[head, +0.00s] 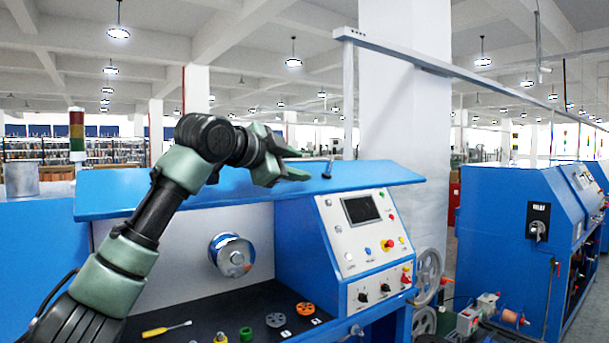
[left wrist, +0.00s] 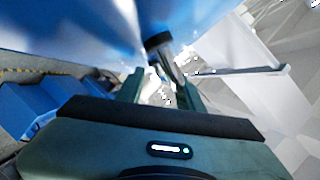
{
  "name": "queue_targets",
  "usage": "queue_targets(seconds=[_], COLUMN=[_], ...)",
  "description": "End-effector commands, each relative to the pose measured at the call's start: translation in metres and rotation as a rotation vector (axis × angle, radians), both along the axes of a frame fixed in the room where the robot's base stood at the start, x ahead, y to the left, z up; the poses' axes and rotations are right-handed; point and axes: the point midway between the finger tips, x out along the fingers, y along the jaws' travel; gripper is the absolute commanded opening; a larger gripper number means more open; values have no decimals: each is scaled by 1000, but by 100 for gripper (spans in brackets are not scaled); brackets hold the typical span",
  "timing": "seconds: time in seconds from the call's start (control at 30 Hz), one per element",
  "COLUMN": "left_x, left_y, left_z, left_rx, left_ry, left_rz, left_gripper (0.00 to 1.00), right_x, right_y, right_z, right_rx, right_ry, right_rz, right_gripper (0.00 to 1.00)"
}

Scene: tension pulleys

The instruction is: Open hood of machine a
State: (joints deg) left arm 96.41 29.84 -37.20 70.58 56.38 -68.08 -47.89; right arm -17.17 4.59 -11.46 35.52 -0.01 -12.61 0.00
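The hood of machine a (head: 385,174) is a long blue panel slanting over the machine's open work area. A small dark handle with a metallic stem (head: 327,168) stands up near its right end. My left gripper (head: 302,164) is just left of the handle, above the hood, fingers apart and pointing at it. In the left wrist view, the gripper (left wrist: 163,88) has both fingers spread. The handle (left wrist: 158,41) shows just beyond the fingertips, roughly in line with the gap, against the blurred blue hood (left wrist: 70,35). Contact with the handle cannot be told. My right gripper is not in view.
Under the hood are a metal spool (head: 231,254), a yellow screwdriver (head: 166,329) and an orange pulley (head: 305,309). A control panel (head: 365,235) faces front at the right. A signal tower (head: 77,135) stands behind. Another blue machine (head: 500,235) stands at right, across a gap.

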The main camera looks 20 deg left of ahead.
Motion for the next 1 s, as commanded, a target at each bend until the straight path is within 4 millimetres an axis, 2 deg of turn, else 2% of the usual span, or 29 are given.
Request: queue_targets(seconds=[0.03, 0.23, 0.7, 1.0], left_x=[-9, -33, -40, -58], left_y=[3, 11, 14, 20], left_z=[-1, 7, 11, 15], left_rx=[1, 0, -1, -1], left_ry=[-3, -3, -1, -4], left_rz=[-1, -1, 0, -1], left_gripper=[34, 34, 34, 34], right_x=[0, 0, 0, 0], right_y=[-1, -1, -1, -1], right_z=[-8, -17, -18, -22], right_rx=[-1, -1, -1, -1], right_ry=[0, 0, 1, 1], right_rz=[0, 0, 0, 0], right_gripper=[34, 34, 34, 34])
